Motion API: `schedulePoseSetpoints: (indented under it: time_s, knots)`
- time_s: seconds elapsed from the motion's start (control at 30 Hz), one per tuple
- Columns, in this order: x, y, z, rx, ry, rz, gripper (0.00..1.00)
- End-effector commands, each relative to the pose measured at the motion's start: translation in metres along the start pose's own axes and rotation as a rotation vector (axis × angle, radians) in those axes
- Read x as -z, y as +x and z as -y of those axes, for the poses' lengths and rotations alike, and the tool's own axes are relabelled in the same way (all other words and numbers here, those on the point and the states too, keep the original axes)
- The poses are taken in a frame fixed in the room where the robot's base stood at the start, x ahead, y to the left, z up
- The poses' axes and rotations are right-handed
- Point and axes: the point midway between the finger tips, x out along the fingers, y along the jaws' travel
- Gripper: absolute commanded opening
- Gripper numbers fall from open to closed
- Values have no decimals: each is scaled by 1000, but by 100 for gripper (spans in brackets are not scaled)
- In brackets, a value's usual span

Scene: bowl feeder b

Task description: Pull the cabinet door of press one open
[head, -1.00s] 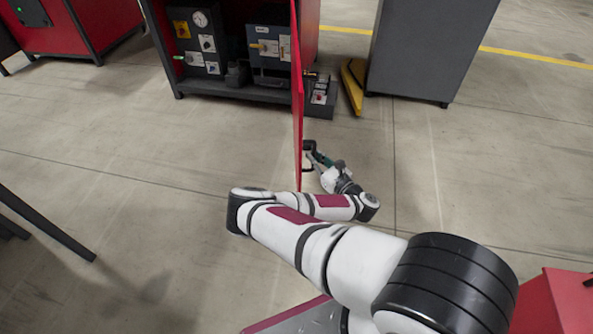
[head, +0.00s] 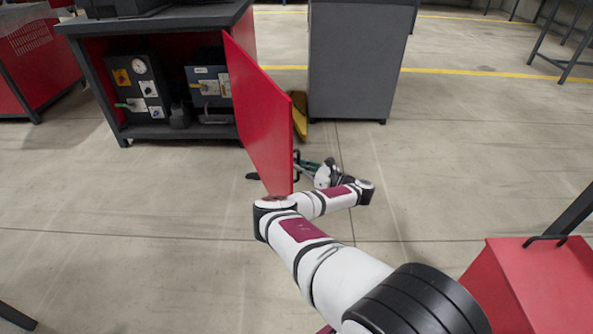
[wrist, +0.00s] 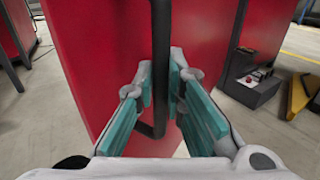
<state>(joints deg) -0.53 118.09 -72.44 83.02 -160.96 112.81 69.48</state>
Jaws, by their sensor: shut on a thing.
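The red cabinet door (head: 262,120) stands swung out from the right side of the dark cabinet (head: 150,22), its inner face toward the head camera. The cabinet front is open and shows gauges and switch boxes inside. In the wrist view the door's red outer face (wrist: 105,60) fills much of the picture. The black bar handle (wrist: 160,45) runs upright between the teal finger pads. My gripper (wrist: 163,85) is shut on this handle. In the head view my gripper (head: 308,168) is low behind the door's free edge, partly hidden by the door.
A grey cabinet (head: 360,65) stands right of the open door, with a yellow object (head: 293,108) beside it. A red box (head: 535,285) is at the lower right. The floor left of my arm is largely clear.

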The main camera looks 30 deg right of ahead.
Motion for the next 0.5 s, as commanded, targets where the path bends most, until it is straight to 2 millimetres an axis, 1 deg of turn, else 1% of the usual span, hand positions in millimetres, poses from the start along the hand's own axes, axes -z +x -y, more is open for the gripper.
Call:
schedulePoseSetpoints:
  time_s: [0.03, 0.33, 0.37, 0.4, 0.43, 0.5]
  knots:
    - [-4, 6, 1, -3, -3, 7, 0]
    - [-5, 6, 0, -4, -3, 8, 0]
    - [-5, 6, 0, -4, -3, 8, 17]
    - [-5, 6, 0, -4, -3, 8, 26]
    - [-4, 6, 0, -4, -3, 7, 31]
    - [-4, 4, 0, -3, -2, 6, 31]
